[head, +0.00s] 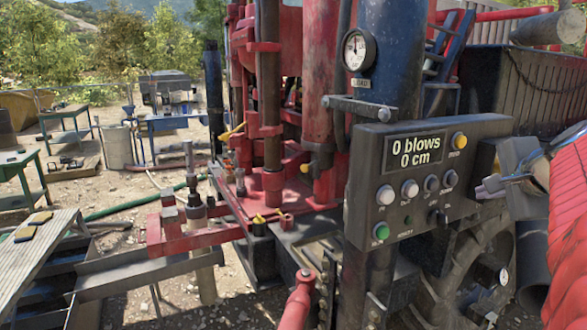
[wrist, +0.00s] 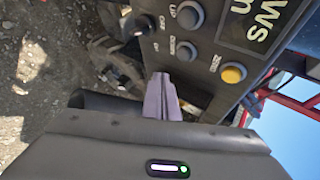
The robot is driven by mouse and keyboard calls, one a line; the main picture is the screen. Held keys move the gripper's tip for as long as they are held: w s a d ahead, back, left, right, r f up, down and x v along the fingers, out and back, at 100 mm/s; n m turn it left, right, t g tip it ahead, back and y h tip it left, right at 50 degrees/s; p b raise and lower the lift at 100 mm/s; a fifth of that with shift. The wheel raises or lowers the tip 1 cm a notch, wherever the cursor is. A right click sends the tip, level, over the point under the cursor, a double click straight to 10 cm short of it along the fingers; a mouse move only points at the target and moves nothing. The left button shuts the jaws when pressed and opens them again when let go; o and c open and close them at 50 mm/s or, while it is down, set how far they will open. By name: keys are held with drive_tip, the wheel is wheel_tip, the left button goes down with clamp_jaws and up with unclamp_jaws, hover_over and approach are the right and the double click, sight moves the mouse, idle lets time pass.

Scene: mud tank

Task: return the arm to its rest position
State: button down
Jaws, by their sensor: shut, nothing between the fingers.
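My gripper (head: 487,190) is at the right of the head view, just right of the control panel (head: 362,205). Its fingers are together with nothing between them. In the wrist view the pale purple fingers (wrist: 162,98) point toward the panel's edge, which shows tilted with its buttons and part of the display. I cannot tell whether the fingertips touch the panel. My red arm comes in from the right edge of the head view.
The panel's display (head: 415,151) reads "0 blows 0 cm". A red drilling rig (head: 322,160) with a pressure gauge (head: 359,49) stands behind it. A red lever (head: 297,302) rises at the bottom. A wooden bench (head: 35,255) is at left. Open gravel ground lies at left.

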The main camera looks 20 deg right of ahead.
drive_tip(key=shift+s, duration=0.75)
